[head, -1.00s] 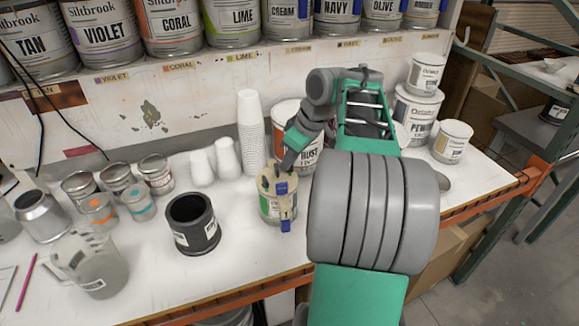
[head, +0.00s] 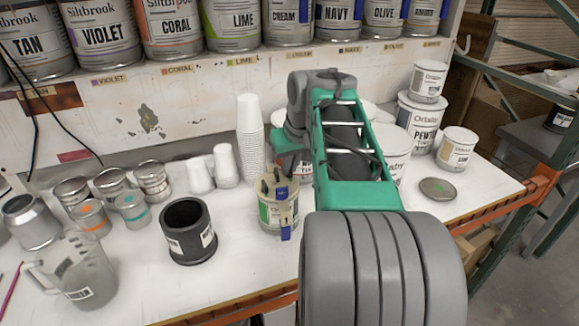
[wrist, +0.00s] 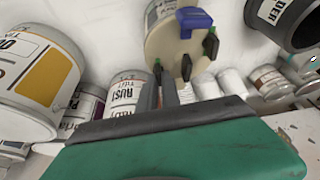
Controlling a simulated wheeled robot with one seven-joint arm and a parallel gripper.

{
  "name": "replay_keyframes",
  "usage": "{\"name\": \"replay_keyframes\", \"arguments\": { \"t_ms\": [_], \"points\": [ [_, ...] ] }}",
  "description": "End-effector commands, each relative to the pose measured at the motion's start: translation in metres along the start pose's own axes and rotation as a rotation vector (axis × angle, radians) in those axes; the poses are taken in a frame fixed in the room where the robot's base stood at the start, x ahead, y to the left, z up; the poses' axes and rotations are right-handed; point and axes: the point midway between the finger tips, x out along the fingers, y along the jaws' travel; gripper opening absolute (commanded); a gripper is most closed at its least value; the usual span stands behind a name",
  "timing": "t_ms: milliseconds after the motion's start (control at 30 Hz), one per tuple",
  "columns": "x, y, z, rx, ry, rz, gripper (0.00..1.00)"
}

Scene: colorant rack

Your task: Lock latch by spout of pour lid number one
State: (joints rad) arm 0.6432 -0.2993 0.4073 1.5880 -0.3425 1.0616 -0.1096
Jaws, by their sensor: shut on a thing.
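The pour lid (wrist: 175,40) is a round beige lid on a white-labelled can (head: 279,212) at the middle front of the bench. A blue latch (wrist: 195,20) stands at the lid's rim in the wrist view, and blue parts also show on the lid in the head view (head: 283,192). The exact contact is hidden. In the head view my arm hides most of the gripper.
A black pot (head: 188,230) stands left of the can. Stacked white cups (head: 250,135) stand behind it. Small tins (head: 152,180) and a clear jug (head: 80,270) are at left. White cans (head: 420,120) and a grey lid (head: 437,189) are at right. A shelf of large cans runs behind.

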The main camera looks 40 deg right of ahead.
Motion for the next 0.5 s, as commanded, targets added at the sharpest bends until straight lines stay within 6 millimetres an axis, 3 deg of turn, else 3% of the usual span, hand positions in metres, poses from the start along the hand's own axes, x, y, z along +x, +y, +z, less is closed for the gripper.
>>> {"name": "replay_keyframes", "arguments": {
  "t_ms": [333, 367, 500],
  "points": [
    [0.0004, -0.0001, 0.0003, 0.002, -0.002, 0.000, 0.00],
    [0.0005, 0.0000, 0.0003, 0.001, -0.002, 0.000, 0.10],
    [0.0004, 0.0000, 0.0003, 0.001, -0.001, 0.000, 0.21]
  ]
}}
